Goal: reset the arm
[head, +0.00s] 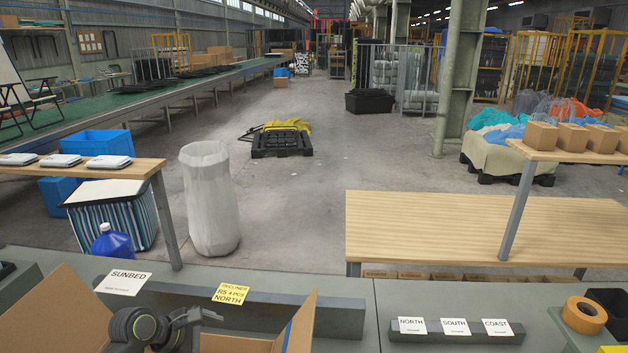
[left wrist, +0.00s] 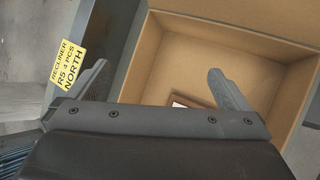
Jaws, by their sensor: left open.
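My left gripper (head: 190,318) is over the open cardboard box (head: 50,315) at the bottom left of the head view. In the left wrist view its two fingers (left wrist: 156,68) are wide apart with nothing between them. They hang above the box (left wrist: 215,45), and one finger is near the box's wall. A small brown-edged item with a white face (left wrist: 185,102) shows low in the box, partly hidden by the gripper. My right gripper is not in view.
A SUNBED card (head: 124,282) and a yellow RECLINER NORTH card (head: 230,293) are on the bench beyond the box. NORTH (head: 412,325), SOUTH (head: 455,326) and COAST (head: 497,327) cards stand to the right, near a tape roll (head: 583,315). The wooden table (head: 480,228) is mostly clear.

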